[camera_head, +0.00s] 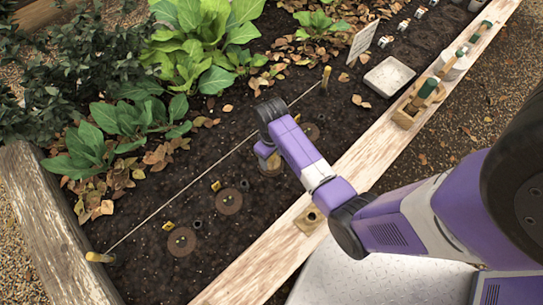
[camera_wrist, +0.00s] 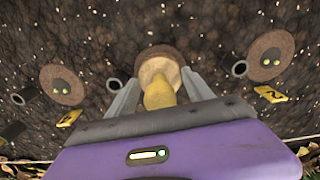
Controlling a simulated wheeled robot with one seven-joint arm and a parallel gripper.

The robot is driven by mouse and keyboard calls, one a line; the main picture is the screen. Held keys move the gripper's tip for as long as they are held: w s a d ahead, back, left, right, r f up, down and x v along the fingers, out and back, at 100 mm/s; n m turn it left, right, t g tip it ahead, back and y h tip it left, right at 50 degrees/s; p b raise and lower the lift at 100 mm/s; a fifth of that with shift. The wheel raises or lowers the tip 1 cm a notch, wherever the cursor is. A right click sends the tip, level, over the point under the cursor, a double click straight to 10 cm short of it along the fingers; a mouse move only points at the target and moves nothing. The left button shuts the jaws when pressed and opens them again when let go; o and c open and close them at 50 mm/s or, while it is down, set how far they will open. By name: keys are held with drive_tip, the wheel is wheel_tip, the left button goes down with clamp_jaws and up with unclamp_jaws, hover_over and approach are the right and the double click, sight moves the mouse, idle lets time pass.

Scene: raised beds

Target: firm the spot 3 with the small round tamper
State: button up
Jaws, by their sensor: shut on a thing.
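My gripper (camera_wrist: 158,88) is shut on the small round tamper, whose pale wooden handle and round head (camera_wrist: 160,68) show between the fingers in the wrist view. In the head view my gripper (camera_head: 266,150) is low over the bed, and a bit of the tamper (camera_head: 271,168) shows beneath it. It is at the third round spot in the row; the spot is mostly hidden. I cannot tell whether the tamper touches the soil. A disc with a tag reading 2 (camera_wrist: 270,93) lies to the right in the wrist view; another disc (camera_wrist: 62,86) lies left.
A string runs beside the row from a near stake (camera_head: 98,257) to a far stake (camera_head: 326,78). A wooden holder (camera_head: 309,219) sits on the plank edge (camera_head: 262,258). Another holder (camera_head: 405,117) with a green-handled tool and a white tray (camera_head: 389,76) stand farther back.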

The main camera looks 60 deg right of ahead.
drive_tip(key=shift+r+p, duration=2.5)
drive_tip(key=shift+p, duration=0.05)
drive_tip(key=shift+w, duration=0.1)
